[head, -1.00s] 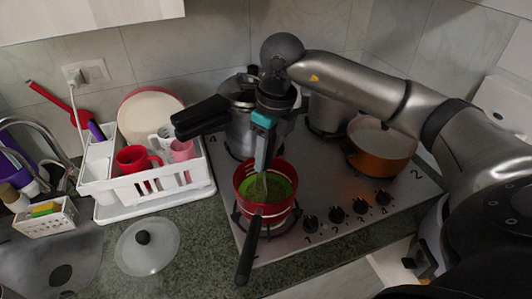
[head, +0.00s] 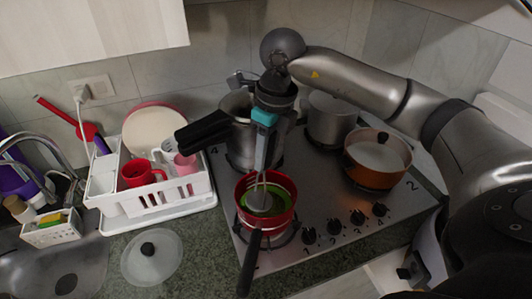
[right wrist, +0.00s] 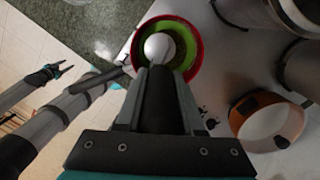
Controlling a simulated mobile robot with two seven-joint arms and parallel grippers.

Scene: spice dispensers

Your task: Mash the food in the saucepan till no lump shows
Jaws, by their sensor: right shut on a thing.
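The red saucepan (head: 266,222) stands on the front left burner, its dark handle towards me. Its inside shows a bright green band, with darker green food (right wrist: 181,57) below, partly hidden by the masher. I cannot tell whether lumps remain in it. My right gripper (head: 262,166) is above the saucepan, shut on the masher. The masher's pale rounded head (head: 260,201) is within the saucepan's rim; it also shows in the right wrist view (right wrist: 158,46). Whether it touches the food is unclear. My left gripper (right wrist: 55,72) shows only in the right wrist view, open and empty.
An orange pot (head: 376,160) stands at the hob's right. A steel pot (head: 331,118) and a pressure cooker (head: 238,140) stand behind. Knobs (head: 333,227) line the hob's front. A white dish rack (head: 160,194) and glass lid (head: 151,256) are left.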

